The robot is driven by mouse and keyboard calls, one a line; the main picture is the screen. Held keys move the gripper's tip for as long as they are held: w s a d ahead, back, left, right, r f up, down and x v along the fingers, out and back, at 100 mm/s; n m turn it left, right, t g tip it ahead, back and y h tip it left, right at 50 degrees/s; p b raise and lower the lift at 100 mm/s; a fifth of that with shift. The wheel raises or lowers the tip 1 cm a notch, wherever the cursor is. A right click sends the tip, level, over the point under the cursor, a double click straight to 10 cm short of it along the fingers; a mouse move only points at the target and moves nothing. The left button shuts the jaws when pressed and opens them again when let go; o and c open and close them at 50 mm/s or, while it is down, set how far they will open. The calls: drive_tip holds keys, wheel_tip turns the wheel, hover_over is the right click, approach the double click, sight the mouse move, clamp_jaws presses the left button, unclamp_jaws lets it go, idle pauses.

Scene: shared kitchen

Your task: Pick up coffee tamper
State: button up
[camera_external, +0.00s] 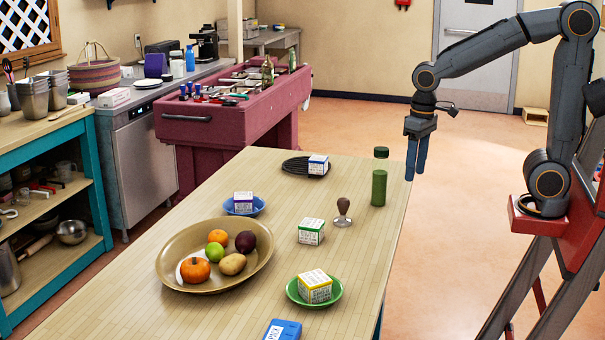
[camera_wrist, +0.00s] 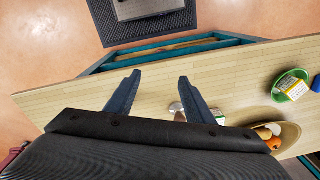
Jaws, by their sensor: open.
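The coffee tamper (camera_external: 343,210) stands upright on the light wooden table, with a dark brown knob handle on top and a silver base below. In the wrist view a small silver piece, apparently the tamper (camera_wrist: 177,107), shows beside the right finger, partly hidden by the finger and gripper body. My gripper (camera_external: 416,178) points down at the table's right edge, above and to the right of the tamper and apart from it.
A green bottle (camera_external: 379,188) stands between my gripper and the tamper. A green-white box (camera_external: 311,232) is in front of the tamper. A dark oval tray (camera_external: 290,168) with a box lies behind. A fruit bowl (camera_external: 168,262) and a green plate (camera_external: 291,292) with a box are nearer.

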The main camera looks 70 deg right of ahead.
drive_tip(key=w+a+m+y, duration=0.1)
drive_tip(key=w+m, duration=0.8)
drive_tip(key=w, duration=0.2)
drive_tip(key=m+p, duration=0.1)
drive_tip(key=m, duration=0.7)
hover_over(345, 198)
drive_tip(key=shift+d+f+y, duration=0.15)
drive_tip(key=shift+f+y, duration=0.15)
drive_tip(key=shift+f, duration=0.3)
wheel_tip(345, 198, down, 5)
drive_tip(key=shift+w+a+f+p, duration=0.15)
drive_tip(key=shift+f+p, duration=0.55)
drive_tip(key=shift+f, duration=1.25)
drive_tip(key=shift+s+a+f+p, duration=0.15)
drive_tip(key=shift+f+p, duration=0.5)
drive_tip(key=shift+f, duration=1.25)
drive_tip(key=shift+w, duration=0.1)
clamp_jaws()
